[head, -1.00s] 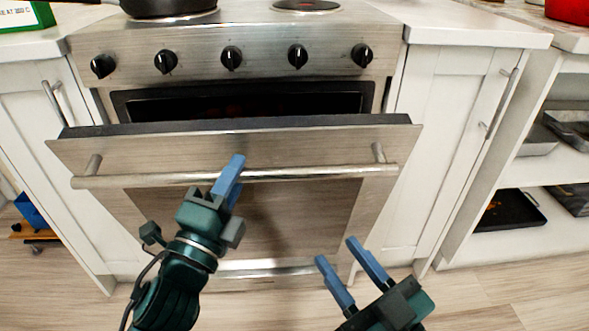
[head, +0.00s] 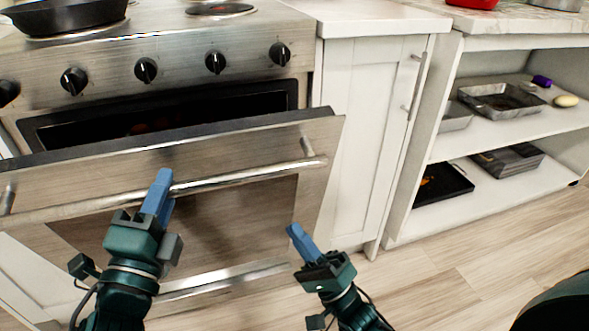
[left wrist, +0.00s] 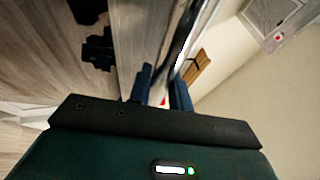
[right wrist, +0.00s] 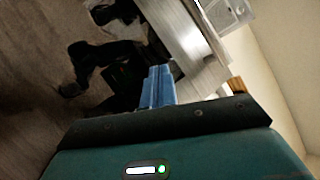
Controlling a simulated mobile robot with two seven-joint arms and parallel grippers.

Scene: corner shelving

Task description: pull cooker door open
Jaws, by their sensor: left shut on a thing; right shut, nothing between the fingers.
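The cooker door (head: 225,150) is tilted partly open in the head view, with a gap above it showing the dark oven inside (head: 180,112). Its long metal handle (head: 250,178) runs across the front. My left gripper (head: 160,190) is shut on the handle, left of its middle. In the left wrist view the left fingers (left wrist: 160,88) are around the handle, though the grip itself is hard to see. My right gripper (head: 297,236) is shut and empty, low in front of the door's right side. Its fingers also show together in the right wrist view (right wrist: 158,85).
A black pan (head: 65,14) stands on the cooker top above a row of knobs. A white cabinet (head: 365,130) stands right of the cooker. Open shelves (head: 500,145) with trays are further right. The wooden floor (head: 480,260) at the right is clear.

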